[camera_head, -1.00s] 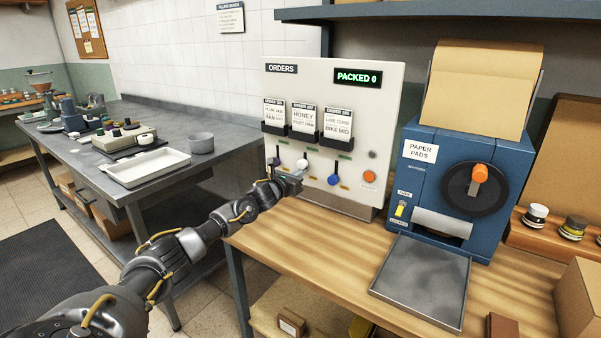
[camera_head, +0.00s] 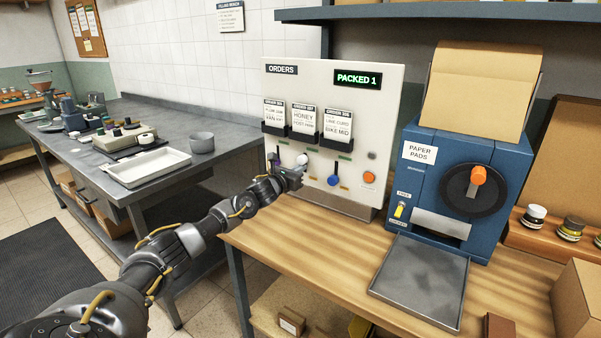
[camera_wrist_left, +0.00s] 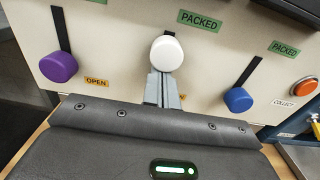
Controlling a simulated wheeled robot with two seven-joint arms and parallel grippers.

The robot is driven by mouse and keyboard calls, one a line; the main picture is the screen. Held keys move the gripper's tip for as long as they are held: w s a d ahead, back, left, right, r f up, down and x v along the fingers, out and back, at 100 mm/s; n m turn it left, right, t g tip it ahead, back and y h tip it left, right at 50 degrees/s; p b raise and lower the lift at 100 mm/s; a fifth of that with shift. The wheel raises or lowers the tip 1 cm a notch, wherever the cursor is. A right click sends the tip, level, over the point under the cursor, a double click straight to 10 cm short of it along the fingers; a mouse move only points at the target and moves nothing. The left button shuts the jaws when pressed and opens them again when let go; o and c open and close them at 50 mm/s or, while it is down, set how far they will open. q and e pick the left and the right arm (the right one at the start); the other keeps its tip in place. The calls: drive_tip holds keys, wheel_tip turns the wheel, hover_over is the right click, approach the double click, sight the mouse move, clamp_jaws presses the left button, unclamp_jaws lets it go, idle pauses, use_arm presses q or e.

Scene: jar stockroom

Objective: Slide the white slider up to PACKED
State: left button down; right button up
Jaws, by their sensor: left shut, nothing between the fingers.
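The white slider (camera_head: 302,160) is on the pale orders panel (camera_head: 335,110). In the left wrist view its round knob (camera_wrist_left: 166,53) sits high, just below the green PACKED label (camera_wrist_left: 200,20). It stands higher than the purple slider (camera_wrist_left: 58,66) and the blue slider (camera_wrist_left: 238,99). My left gripper (camera_head: 298,177) is shut and empty at the panel. Its fingers (camera_wrist_left: 163,88) reach up to just under the white knob; whether they touch it I cannot tell. They cover most of the slot below and the label there. My right gripper is out of view.
The green display (camera_head: 358,79) reads PACKED 1. An orange button (camera_head: 369,177) is at the panel's lower right. Right of the panel stand the blue paper-pad machine (camera_head: 453,190) and a metal tray (camera_head: 420,283). The wooden bench (camera_head: 300,250) before the panel is clear.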

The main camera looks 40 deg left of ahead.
use_arm(q)
drive_tip(key=shift+f+b, duration=0.35)
drive_tip(key=shift+b, duration=0.1)
idle(0.3)
drive_tip(key=shift+s, duration=0.1)
drive_tip(key=s+p, duration=0.4)
drive_tip(key=s, duration=0.5)
drive_tip(key=shift+s, duration=0.4)
drive_tip(key=shift+d, duration=0.1)
